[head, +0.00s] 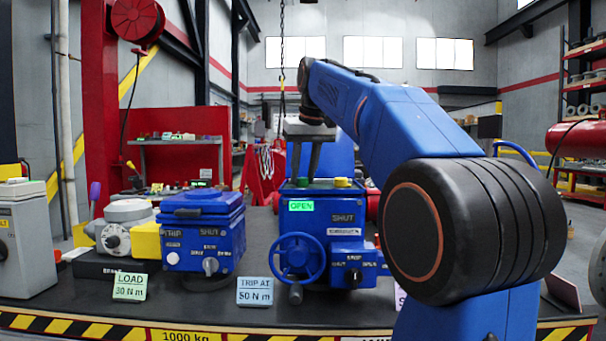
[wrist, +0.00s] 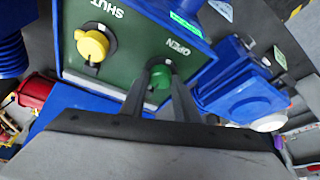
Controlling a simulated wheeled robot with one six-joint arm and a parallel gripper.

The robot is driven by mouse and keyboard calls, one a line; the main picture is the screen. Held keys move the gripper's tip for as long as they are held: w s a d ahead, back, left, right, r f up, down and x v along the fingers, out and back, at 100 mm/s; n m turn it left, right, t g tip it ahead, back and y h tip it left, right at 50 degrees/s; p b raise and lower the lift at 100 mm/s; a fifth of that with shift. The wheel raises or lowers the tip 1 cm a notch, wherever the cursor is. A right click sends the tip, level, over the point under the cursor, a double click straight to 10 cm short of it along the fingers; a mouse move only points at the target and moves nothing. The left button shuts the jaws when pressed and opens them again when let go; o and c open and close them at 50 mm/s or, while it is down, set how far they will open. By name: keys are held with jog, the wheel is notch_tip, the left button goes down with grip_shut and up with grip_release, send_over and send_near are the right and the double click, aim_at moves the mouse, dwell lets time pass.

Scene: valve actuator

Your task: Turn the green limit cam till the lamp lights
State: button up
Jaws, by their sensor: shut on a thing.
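The green limit cam (wrist: 159,77) is a round knob beside the word OPEN on the green top plate (wrist: 125,75) of a blue actuator (head: 318,224). My gripper (wrist: 161,84) reaches down from above and is shut on the green cam, one finger on each side. In the head view my gripper (head: 302,176) stands over the actuator's top, and its fingers partly hide the cam. A yellow cam (wrist: 91,45) sits beside the word SHUT, apart from my fingers. The OPEN lamp (head: 301,206) on the actuator's front shows bright green; the SHUT panel (head: 343,218) is dark.
The actuator has a blue handwheel (head: 299,257) and a small knob box (head: 355,267) in front. Another blue unit (head: 203,235) stands to its left. A TRIP AT sign (head: 255,291) and a LOAD sign (head: 130,287) stand at the bench's front. My arm hides the bench's right part.

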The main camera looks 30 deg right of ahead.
dwell(0.4)
jog(key=o, duration=1)
jog(key=shift+o, duration=0.2)
jog(key=shift+r, duration=0.1)
jog(key=v, duration=1.7)
jog(key=shift+a, duration=0.1)
jog(key=s+a+f, duration=0.4)
jog(key=s+f, duration=0.3)
jog(key=f, duration=1.1)
jog(key=s+a+f+n, duration=0.1)
jog(key=s+a+f, duration=0.4)
jog(key=f, duration=1.4)
jog(key=s+a+f+n, duration=0.1)
jog(key=s+a+f, duration=0.4)
jog(key=s+f, duration=0.6)
notch_tip(320, 180, down, 9)
jog(key=shift+a+r+y, duration=0.15)
jog(key=shift+r+y, duration=0.1)
jog(key=shift+y, duration=0.15)
